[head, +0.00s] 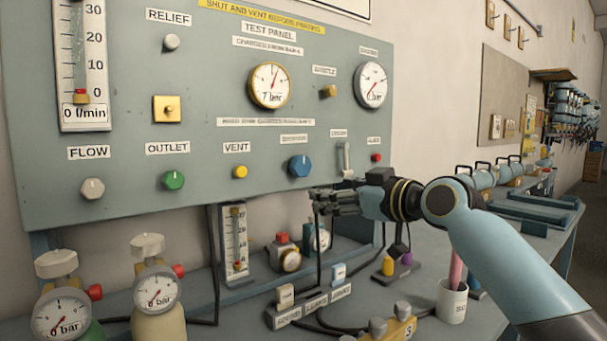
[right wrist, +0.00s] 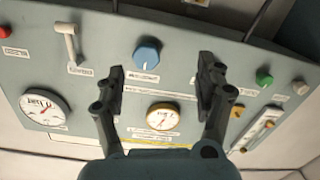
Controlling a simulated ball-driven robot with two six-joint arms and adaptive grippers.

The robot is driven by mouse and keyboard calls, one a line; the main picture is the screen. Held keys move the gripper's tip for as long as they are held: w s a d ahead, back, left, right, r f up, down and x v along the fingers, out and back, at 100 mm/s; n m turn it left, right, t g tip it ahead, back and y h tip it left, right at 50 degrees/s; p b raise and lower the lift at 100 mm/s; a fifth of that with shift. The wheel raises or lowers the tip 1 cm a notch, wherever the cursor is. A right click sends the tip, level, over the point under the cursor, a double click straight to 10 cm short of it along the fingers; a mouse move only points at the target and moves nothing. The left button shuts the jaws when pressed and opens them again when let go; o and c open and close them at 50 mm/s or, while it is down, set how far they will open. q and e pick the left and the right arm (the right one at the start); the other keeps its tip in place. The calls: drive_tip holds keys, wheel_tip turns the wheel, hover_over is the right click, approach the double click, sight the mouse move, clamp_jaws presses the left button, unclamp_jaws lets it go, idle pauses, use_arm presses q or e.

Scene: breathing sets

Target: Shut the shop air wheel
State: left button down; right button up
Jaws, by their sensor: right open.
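I cannot read a "shop air" label on any control, so I cannot tell which one is the shop air wheel. The blue knob (head: 300,165) is on the lower right of the grey test panel, its label too blurred to read. My right gripper (head: 322,202) is in front of the panel's lower edge, below and right of the blue knob. In the right wrist view the open, empty fingers (right wrist: 160,75) stand on either side of the blue knob (right wrist: 147,50) in the picture, with no contact visible. My left gripper is not in view.
Near the gripper are a white lever (head: 345,160) and a red button (head: 376,157). A green knob (head: 173,180) and yellow vent button (head: 240,171) are left of the blue knob. Gauged cylinders (head: 157,290), a labelled block (head: 310,306) and a cup (head: 452,300) crowd the bench below.

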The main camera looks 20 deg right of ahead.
sight(304, 166)
drive_tip(key=shift+t, duration=0.6)
drive_tip(key=w+a+r, duration=0.1)
drive_tip(key=w, duration=0.3)
drive_tip(key=w+a+r, duration=0.1)
drive_tip(key=w, duration=0.3)
drive_tip(key=w+a+r, duration=0.1)
drive_tip(key=w, duration=0.3)
drive_tip(key=shift+r, duration=0.25)
drive_tip(key=shift+d, duration=0.1)
drive_tip(key=c, duration=1.2)
